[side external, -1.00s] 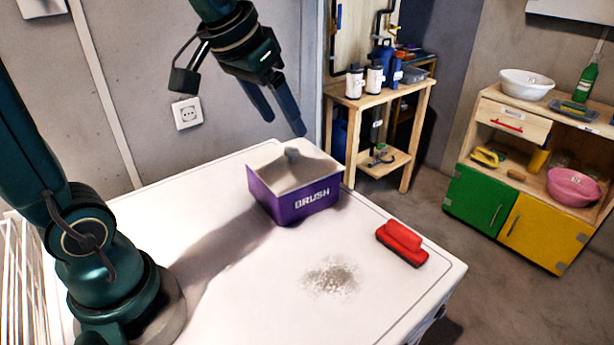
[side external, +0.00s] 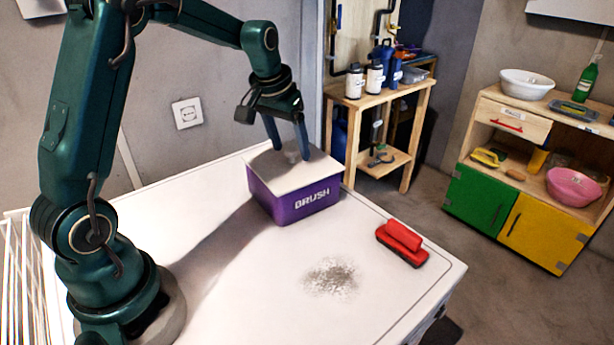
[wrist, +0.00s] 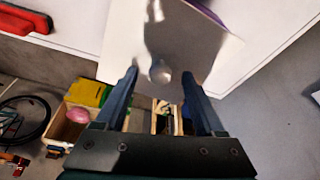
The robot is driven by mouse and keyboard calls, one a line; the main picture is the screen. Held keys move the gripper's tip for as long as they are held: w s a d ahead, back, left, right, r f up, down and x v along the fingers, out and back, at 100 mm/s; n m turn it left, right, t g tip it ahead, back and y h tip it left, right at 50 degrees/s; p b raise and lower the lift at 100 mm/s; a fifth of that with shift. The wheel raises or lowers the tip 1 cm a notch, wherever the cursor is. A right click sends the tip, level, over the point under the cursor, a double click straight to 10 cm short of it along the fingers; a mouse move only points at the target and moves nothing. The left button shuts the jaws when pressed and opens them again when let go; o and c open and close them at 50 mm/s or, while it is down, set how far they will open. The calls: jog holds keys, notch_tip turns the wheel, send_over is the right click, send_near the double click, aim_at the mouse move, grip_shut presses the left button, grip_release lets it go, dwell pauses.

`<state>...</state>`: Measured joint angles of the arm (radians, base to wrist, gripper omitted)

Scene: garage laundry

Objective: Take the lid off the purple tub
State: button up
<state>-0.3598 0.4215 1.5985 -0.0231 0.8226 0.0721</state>
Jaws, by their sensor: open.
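The purple tub (side external: 296,207), marked "BRUSH", stands on the white worktop with its pale flat lid (side external: 275,176) on. I cannot tell whether a finger touches the knob or lid.
A red brush (side external: 402,244) lies on the white worktop (side external: 230,290), right of the tub. A grey patch of dirt (side external: 331,278) lies in front of it. A wooden shelf with bottles (side external: 375,100) and a cabinet (side external: 520,210) stand beyond the worktop.

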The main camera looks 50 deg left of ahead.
jog(key=shift+f, duration=0.1)
grip_shut()
dwell(0.3)
